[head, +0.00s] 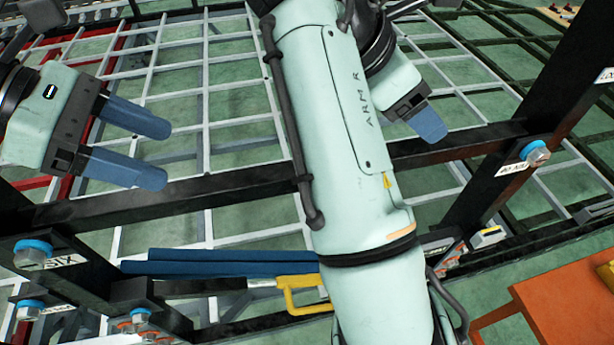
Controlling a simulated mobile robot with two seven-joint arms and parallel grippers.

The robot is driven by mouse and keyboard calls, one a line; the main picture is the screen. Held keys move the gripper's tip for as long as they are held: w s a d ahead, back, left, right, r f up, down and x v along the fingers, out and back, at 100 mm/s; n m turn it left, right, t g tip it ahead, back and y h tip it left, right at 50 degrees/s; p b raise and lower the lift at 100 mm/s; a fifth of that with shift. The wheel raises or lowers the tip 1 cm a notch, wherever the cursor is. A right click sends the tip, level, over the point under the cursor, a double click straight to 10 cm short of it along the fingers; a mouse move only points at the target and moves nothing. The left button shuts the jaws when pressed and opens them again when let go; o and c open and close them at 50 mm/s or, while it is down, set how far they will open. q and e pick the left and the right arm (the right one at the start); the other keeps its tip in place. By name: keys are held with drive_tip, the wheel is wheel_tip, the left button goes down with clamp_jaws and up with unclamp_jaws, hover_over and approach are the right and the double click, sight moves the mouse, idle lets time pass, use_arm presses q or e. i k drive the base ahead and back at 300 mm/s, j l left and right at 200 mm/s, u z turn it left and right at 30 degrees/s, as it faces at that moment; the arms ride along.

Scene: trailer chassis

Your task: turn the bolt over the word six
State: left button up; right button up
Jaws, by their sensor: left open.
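The bolt (33,256) with a blue ring sits on the black frame at the lower left, just left of a white label reading SIX (64,261). My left gripper (166,155) is at the upper left, above and right of this bolt in the picture and apart from it. Its two blue fingers are spread, with nothing between them, and point right. My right gripper (428,125) is at the upper middle, partly behind my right arm. Only one blue finger shows clearly, so its opening is hidden.
Another blue-ringed bolt (30,308) is below the SIX bolt, and one (537,152) is on the right post. A black beam (230,187) crosses the frame. A blue bar (215,262) and yellow handle (300,292) lie below. An orange table (560,305) stands lower right.

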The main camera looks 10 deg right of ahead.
sight(31, 255)
drive_tip(key=k, duration=1.05)
